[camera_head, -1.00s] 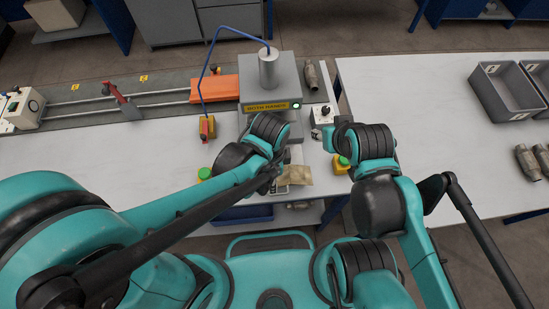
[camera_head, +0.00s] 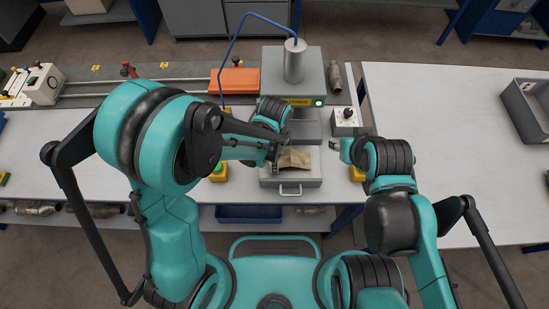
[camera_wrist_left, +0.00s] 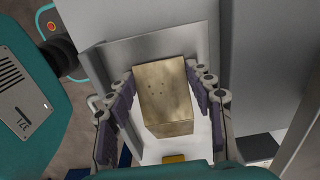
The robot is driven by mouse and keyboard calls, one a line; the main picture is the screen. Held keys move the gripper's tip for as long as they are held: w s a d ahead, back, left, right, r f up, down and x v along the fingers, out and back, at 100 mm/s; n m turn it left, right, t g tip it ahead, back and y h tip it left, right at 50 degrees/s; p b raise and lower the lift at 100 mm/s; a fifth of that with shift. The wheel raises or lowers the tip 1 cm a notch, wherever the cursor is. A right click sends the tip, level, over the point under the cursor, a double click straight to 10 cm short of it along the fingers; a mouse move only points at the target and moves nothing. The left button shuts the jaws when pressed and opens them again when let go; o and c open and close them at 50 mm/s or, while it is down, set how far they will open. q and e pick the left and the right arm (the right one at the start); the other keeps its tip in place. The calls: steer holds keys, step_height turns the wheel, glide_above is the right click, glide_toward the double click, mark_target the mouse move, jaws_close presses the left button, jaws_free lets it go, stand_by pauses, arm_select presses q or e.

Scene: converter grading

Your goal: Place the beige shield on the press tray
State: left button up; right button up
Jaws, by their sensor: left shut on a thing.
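The beige shield (camera_head: 295,158) is a small bent sheet piece. My left gripper (camera_head: 275,155) is shut on it over the grey press tray (camera_head: 308,180). In the left wrist view the shield (camera_wrist_left: 166,95) sits between the two fingers of the left gripper (camera_wrist_left: 165,112). The tray has a front handle and sticks out below the press head. I cannot tell whether the shield touches the tray floor. My right gripper (camera_head: 336,146) hangs to the right of the tray, apart from it; its jaws are too small to read.
The grey press (camera_head: 292,85) with its cylinder stands behind the tray. A yellow-green button (camera_head: 219,173) is left of the tray, and a yellow one (camera_head: 356,174) is right. A switch box (camera_head: 345,121) stands behind the right gripper.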

arm_select(q)
steer(key=shift+r, duration=0.1)
steer(key=o, duration=1.2)
steer(key=shift+c, duration=0.2)
